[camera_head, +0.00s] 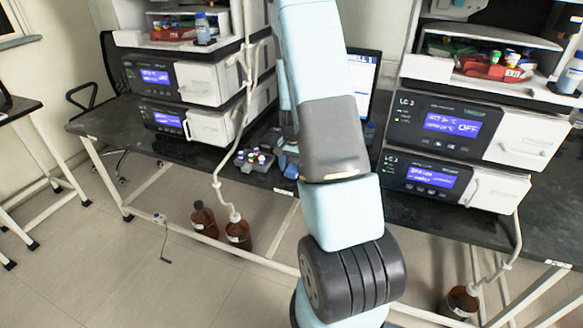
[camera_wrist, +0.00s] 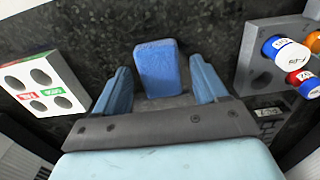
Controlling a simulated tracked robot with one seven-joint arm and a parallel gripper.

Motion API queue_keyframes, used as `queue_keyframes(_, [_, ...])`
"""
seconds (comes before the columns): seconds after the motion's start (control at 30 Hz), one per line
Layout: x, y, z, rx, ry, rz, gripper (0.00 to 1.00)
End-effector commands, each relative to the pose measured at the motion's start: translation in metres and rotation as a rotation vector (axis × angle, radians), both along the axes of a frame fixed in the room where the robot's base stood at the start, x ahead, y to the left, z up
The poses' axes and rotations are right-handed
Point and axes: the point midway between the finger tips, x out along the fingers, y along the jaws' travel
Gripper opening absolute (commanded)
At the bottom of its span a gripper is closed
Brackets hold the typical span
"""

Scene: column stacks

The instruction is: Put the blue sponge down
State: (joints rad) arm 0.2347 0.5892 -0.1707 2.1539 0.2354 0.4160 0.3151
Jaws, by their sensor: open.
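The blue sponge (camera_wrist: 157,68) is a small block on the dark speckled bench top (camera_wrist: 100,22) in the wrist view. My gripper (camera_wrist: 160,64) is open, with one finger on each side of the sponge. A gap shows between the sponge and each finger, so neither finger touches it. The sponge's near end reaches close to the gripper's palm. In the head view my arm covers most of the gripper and I cannot make out the sponge there.
A white block with round holes (camera_wrist: 42,85) stands left of the gripper. A grey rack (camera_wrist: 258,75) with colour-capped vials (camera_wrist: 285,48) stands right. In the head view, instrument stacks (camera_head: 190,90) and (camera_head: 450,140) flank my arm, with a monitor (camera_head: 362,75) behind and brown bottles (camera_head: 238,232) below.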

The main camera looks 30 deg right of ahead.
Motion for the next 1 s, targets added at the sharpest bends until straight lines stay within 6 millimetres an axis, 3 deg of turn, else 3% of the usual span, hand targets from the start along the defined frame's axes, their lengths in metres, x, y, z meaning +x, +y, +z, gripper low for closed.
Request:
queue_keyframes(0.23, [0.001, 0.0, 0.016, -0.002, -0.003, 0.001, 0.72])
queue_keyframes(0.7, [0.001, 0.0, 0.098, -0.001, -0.003, 0.002, 0.72])
queue_keyframes(1.0, [0.0, 0.002, 0.123, 0.0, -0.004, 0.005, 0.72])
